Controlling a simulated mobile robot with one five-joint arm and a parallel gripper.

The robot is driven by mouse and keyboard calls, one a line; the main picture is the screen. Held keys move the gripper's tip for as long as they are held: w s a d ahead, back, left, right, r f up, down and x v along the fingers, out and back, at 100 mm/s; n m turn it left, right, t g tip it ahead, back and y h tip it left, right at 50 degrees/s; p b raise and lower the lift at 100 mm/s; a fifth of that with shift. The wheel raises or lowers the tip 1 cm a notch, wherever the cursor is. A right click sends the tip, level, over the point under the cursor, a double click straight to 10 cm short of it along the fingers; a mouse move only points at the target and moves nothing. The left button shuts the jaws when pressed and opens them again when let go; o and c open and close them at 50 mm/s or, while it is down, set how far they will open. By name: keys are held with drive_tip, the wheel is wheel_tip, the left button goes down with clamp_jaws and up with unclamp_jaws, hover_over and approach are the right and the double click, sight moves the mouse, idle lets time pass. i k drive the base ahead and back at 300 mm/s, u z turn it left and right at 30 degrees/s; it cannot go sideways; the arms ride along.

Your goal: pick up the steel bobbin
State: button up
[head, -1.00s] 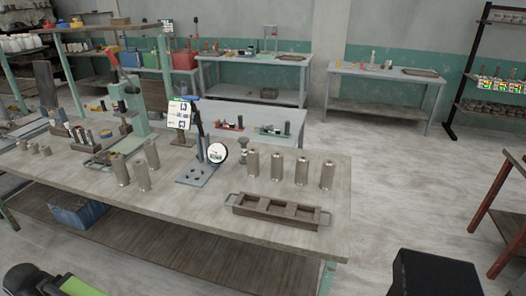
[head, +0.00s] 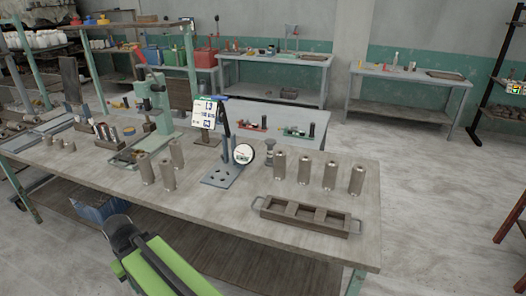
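A grey spool-shaped piece with a wider top and foot (head: 270,152) stands upright on the near workbench (head: 225,205). It looks like the steel bobbin, though it is small in the head view. It stands just right of a round white dial gauge (head: 244,154) and left of a row of several upright metal cylinders (head: 330,174). A green and black part of my arm shows low in the picture, in front of the bench. My gripper cannot be made out, and nothing touches the spool.
A wooden tray with handles (head: 305,217) lies at the bench's front right. More cylinders (head: 168,175) stand left of the gauge stand, near a green press (head: 160,100). Open floor (head: 430,200) lies right of the bench.

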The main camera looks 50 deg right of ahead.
sight(270, 142)
drive_tip(key=i, duration=0.9)
